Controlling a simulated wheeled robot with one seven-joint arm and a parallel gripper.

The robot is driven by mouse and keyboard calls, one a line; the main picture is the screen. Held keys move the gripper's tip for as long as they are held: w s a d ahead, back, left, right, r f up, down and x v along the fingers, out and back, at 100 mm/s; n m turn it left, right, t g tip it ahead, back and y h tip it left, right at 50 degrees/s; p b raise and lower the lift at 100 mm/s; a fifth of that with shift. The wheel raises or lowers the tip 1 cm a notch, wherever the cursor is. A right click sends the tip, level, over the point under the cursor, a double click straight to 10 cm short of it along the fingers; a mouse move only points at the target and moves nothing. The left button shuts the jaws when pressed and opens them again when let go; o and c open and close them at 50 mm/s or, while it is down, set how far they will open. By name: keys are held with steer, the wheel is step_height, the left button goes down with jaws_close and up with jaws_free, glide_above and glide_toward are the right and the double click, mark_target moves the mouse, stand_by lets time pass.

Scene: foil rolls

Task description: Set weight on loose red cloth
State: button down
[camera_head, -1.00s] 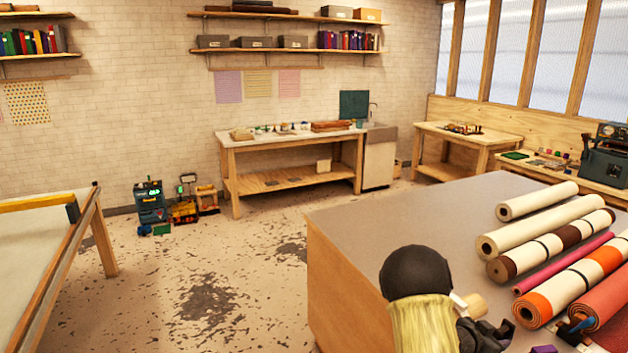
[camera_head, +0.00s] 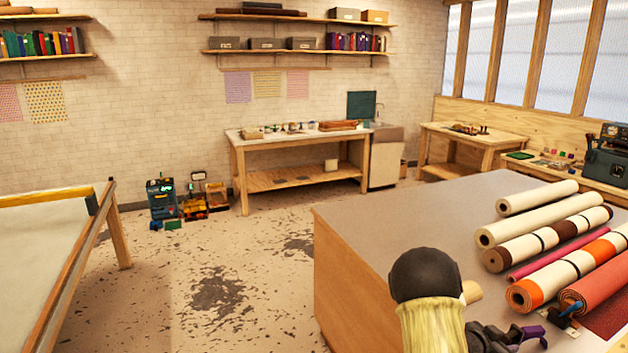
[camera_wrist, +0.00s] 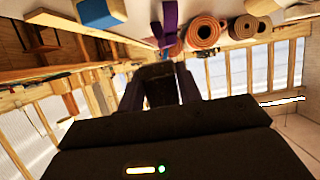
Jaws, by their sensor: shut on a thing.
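My gripper (camera_head: 528,334), with purple fingers, is low at the table's near edge, left of the red cloth roll (camera_head: 600,283). In the wrist view, my gripper (camera_wrist: 160,82) is shut on a dark block (camera_wrist: 158,88), too dark to tell whether it is the weight. The block is hard to make out in the head view. A flat dark-red stretch of cloth (camera_head: 608,319) shows at the lower right, beside the roll and partly cut off by the frame. A small blue thing (camera_head: 571,307) is at the roll's near end.
Several other rolls, including an orange-banded one (camera_head: 540,285) and a thin magenta one (camera_head: 555,258), lie on the grey tabletop (camera_head: 400,220). The table's left part is bare. Open floor lies left.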

steer(key=a+f+n+t+y, duration=0.3)
steer(key=a+f+n+y, duration=0.1)
steer(key=a, duration=0.7)
steer(key=a+f+n+t+y, duration=0.3)
steer(key=a+f+n+y, duration=0.1)
steer(key=a, duration=0.6)
steer(key=a+f+n+t+y, duration=0.2)
steer(key=a+f+n+y, duration=0.2)
steer(key=a, duration=0.7)
step_height(320, 180, down, 2)
steer(key=shift+s+a+n+t+y, duration=0.3)
steer(key=shift+s+n+t, duration=0.1)
steer(key=shift+n, duration=0.5)
steer(key=s+f, duration=0.4)
steer(key=f, duration=0.1)
steer(key=shift+f, duration=0.25)
steer(key=shift+s, duration=0.1)
